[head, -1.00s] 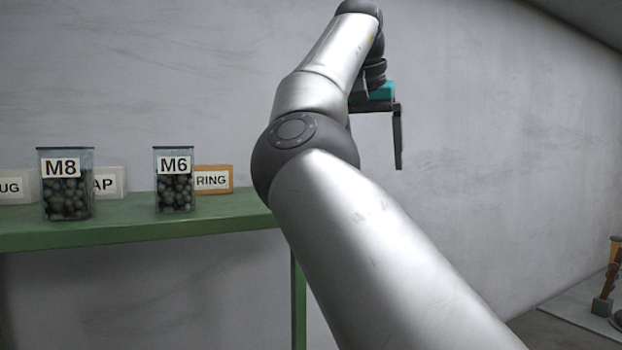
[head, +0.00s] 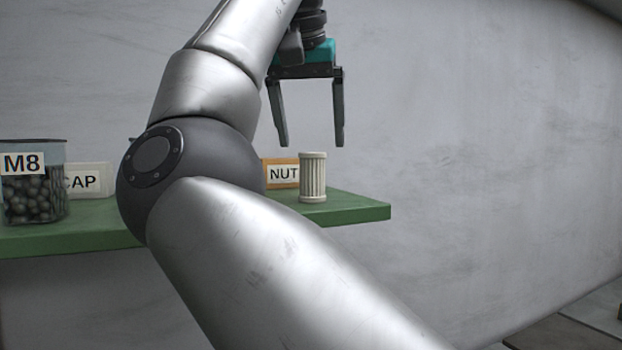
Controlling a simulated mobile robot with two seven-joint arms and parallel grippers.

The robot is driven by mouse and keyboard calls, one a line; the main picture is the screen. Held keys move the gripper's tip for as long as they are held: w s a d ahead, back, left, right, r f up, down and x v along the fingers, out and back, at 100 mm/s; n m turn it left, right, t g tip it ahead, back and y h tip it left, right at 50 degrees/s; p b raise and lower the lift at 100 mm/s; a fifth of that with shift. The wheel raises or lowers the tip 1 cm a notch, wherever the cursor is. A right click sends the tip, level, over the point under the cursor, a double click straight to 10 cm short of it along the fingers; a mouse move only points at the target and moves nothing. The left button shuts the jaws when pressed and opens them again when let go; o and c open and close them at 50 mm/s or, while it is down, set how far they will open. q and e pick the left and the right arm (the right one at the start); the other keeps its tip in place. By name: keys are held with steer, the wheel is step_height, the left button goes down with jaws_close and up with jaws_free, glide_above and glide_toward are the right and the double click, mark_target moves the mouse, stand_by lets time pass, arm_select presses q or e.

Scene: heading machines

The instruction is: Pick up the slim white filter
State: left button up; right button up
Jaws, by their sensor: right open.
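The slim white filter (head: 313,180) is a small ribbed cylinder. It stands upright on the green shelf (head: 360,210), near its right end. My right gripper (head: 311,143) is open and empty, with its two dark fingers pointing down. In the picture its fingertips are just above the filter's top, one to each side; I cannot tell how far apart they are in depth. My left gripper is not in view.
An orange-edged NUT box (head: 282,173) stands just left of the filter. A clear M8 bin (head: 34,185) of dark parts and a white CAP box (head: 88,180) stand at the left. My right arm hides the shelf's middle. A grey wall (head: 480,130) is behind.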

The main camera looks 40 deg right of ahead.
mark_target(314, 173)
steer(key=shift+x, duration=4.15)
steer(key=shift+a, duration=0.1)
jaws_close()
